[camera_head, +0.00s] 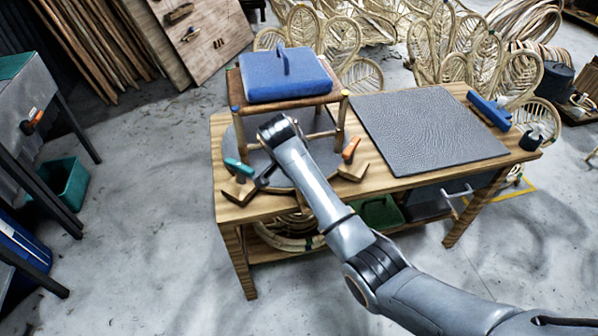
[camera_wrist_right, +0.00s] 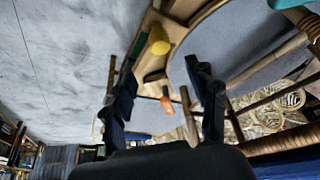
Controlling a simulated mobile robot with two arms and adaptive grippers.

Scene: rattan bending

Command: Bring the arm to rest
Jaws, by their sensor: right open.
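My right arm reaches in from the lower right of the head view, over the wooden workbench (camera_head: 400,190). Its wrist end is in front of a small rattan stool frame (camera_head: 334,98) with a blue cushion-like block (camera_head: 285,75) on top. In the right wrist view my right gripper (camera_wrist_right: 163,95) has its two dark fingers spread apart, with nothing between them. Beyond the fingers are a round grey plate (camera_wrist_right: 225,45), a yellow knob (camera_wrist_right: 159,41) and an orange handle (camera_wrist_right: 167,104). My left gripper is not in view.
A teal-handled clamp (camera_head: 238,168) and an orange-handled clamp (camera_head: 351,150) flank my forearm. A dark mat (camera_head: 425,130) covers the bench's right part. A blue tool (camera_head: 489,110) lies by its edge.

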